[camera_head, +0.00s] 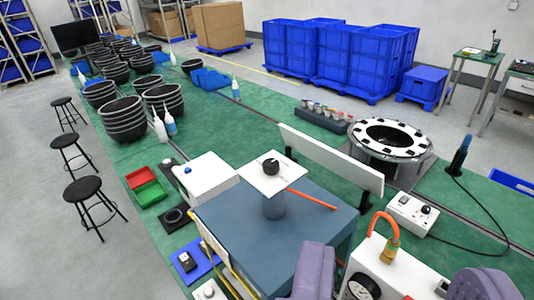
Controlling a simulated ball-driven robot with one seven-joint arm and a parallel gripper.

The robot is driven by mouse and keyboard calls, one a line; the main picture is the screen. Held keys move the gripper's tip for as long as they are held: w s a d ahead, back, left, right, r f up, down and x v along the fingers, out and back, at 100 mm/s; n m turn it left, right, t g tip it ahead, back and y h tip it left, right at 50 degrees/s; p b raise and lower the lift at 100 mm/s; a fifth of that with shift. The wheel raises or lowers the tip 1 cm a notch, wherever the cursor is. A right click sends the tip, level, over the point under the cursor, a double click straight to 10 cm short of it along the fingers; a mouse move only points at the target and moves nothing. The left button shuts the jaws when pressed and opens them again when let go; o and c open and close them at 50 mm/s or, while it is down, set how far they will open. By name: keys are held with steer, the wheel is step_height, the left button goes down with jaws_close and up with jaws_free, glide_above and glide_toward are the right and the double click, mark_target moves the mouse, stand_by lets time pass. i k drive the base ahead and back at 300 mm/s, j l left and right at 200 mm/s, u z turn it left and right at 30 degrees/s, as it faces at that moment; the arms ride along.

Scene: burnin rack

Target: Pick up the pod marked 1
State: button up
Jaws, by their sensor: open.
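A dark rack (322,119) stands on the green bench right of the middle, holding a row of several small pods (324,111) with pale, reddish and brownish tops. They are too small to read any number, so I cannot tell which is marked 1. My gripper (396,268) shows at the bottom edge as two purple-grey fingers, wide apart. It is open, with no pod between the fingers. It is in the foreground, well short of the rack.
A black-and-white ring fixture (416,154) stands right of the rack. A white upright panel (330,160) lies between rack and foreground. A blue-grey block (232,222) carries a post with a white plate (258,181). A white box with a gauge (388,272) shows between the fingers.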

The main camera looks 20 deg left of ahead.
mark_target(168, 162)
steer(key=i+j, duration=0.1)
steer(key=j, duration=0.35)
steer(key=i+j, duration=0.1)
steer(key=j, duration=0.85)
steer(key=i+j, duration=0.15)
steer(key=j, duration=0.3)
steer(key=i+j, duration=0.1)
steer(key=j, duration=0.35)
steer(key=i+j, duration=0.1)
steer(key=j, duration=0.35)
steer(key=i+j, duration=0.35)
steer(key=j, duration=0.15)
steer(key=i+j, duration=0.35)
steer(key=j, duration=0.2)
steer(key=i+j, duration=0.3)
steer(key=j, duration=0.2)
steer(key=i+j, duration=0.35)
steer(key=j, duration=0.15)
steer(key=i+j, duration=0.1)
steer(key=i, duration=0.35)
steer(key=i+j, duration=0.1)
steer(key=i, duration=0.35)
